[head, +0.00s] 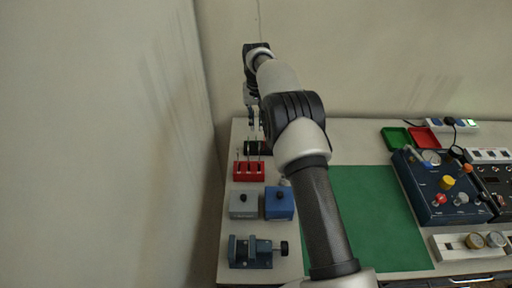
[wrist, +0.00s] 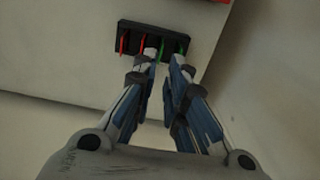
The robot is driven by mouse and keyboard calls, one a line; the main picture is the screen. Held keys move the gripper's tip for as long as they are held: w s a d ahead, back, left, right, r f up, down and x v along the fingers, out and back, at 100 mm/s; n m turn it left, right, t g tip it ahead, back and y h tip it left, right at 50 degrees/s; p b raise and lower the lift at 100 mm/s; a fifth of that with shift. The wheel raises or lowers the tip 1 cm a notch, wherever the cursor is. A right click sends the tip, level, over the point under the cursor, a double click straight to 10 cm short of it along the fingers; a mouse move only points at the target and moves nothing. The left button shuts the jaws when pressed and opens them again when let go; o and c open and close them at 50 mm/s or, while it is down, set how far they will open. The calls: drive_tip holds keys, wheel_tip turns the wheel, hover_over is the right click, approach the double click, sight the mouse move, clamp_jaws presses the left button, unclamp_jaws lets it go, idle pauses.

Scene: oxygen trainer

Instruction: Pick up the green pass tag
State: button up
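A black rack (wrist: 126,28) holds upright tags in a row, seen nearly edge-on in the wrist view. Red tags (wrist: 122,42) stand toward its left. A green tag (wrist: 188,46) stands near its right end, and more green (wrist: 164,47) shows between my fingertips. My gripper (wrist: 164,57) points at the rack with its fingers a little apart and a gap between them. I cannot tell whether the fingertips touch any tag. In the head view my gripper (head: 251,122) is above the black rack (head: 252,148) at the table's far left; the tags are too small there to tell apart.
A red block with pegs (head: 249,171), a grey box (head: 243,204), a blue box (head: 279,204) and a vise (head: 252,251) stand in front of the rack. A wall is close on the left.

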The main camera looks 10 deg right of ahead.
wheel_tip(320, 180, down, 5)
drive_tip(key=shift+f+b, duration=0.1)
drive_tip(key=shift+b, duration=0.5)
drive_tip(key=f, duration=0.1)
drive_tip(key=f+b, duration=0.1)
drive_tip(key=f, duration=0.3)
drive_tip(key=shift+w+b, duration=0.35)
drive_tip(key=shift+b, duration=0.05)
drive_tip(key=shift+c, duration=0.3)
clamp_jaws()
